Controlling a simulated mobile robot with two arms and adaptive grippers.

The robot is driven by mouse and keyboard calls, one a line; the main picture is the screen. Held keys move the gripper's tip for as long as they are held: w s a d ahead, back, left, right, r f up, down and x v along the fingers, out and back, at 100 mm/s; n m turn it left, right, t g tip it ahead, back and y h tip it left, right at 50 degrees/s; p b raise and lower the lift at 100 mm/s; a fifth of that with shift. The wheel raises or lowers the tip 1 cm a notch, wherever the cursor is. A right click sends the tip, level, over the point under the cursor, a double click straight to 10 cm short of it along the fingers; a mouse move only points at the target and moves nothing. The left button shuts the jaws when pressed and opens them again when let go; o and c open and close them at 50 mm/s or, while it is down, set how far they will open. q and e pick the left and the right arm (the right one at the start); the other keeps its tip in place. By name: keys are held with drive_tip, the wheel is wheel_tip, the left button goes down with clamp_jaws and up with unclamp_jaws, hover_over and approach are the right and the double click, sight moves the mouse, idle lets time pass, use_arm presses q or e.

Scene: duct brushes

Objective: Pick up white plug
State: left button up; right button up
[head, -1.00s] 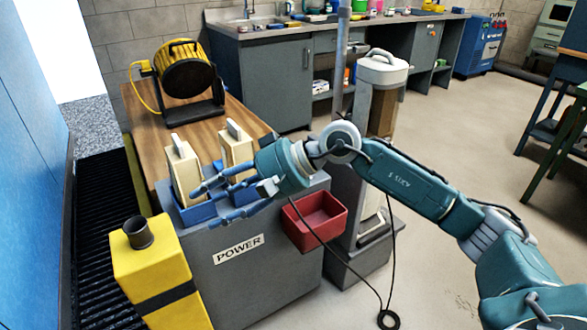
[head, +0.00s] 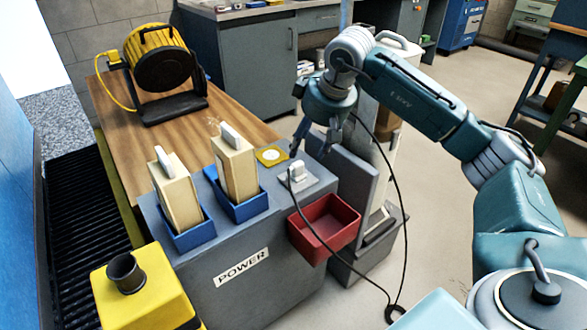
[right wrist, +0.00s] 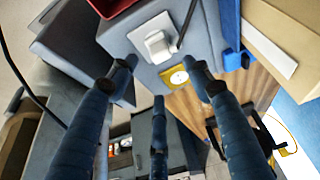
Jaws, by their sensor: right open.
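The white plug (head: 297,171) sits on a square white plate on the top right corner of the grey POWER cabinet (head: 220,272). It also shows in the right wrist view (right wrist: 157,44), with a dark cord running off from it. My right gripper (head: 314,148) is open and empty, pointing down just above and behind the plug. In the right wrist view its fingers (right wrist: 160,72) are spread, and the plug lies beyond the tips, between them and near the top. My left gripper is out of view.
A red bin (head: 325,222) hangs on the cabinet's right side. Two blue holders with cream blocks (head: 236,168) stand left of the plug. A yellow-framed round disc (head: 271,156) lies beside it. A black cord (head: 340,258) hangs to the floor.

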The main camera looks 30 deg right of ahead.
sight(299, 164)
drive_tip(key=x, duration=0.3)
drive_tip(key=shift+f, duration=0.2)
drive_tip(key=b+x, duration=0.1)
drive_tip(key=x, duration=0.3)
drive_tip(key=shift+s+a+f, duration=0.1)
drive_tip(key=shift+a+f, duration=0.1)
drive_tip(key=shift+w+f, duration=0.25)
drive_tip(key=shift+f, duration=0.15)
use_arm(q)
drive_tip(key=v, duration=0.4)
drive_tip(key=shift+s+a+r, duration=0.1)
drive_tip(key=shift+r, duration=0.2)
use_arm(e)
clamp_jaws()
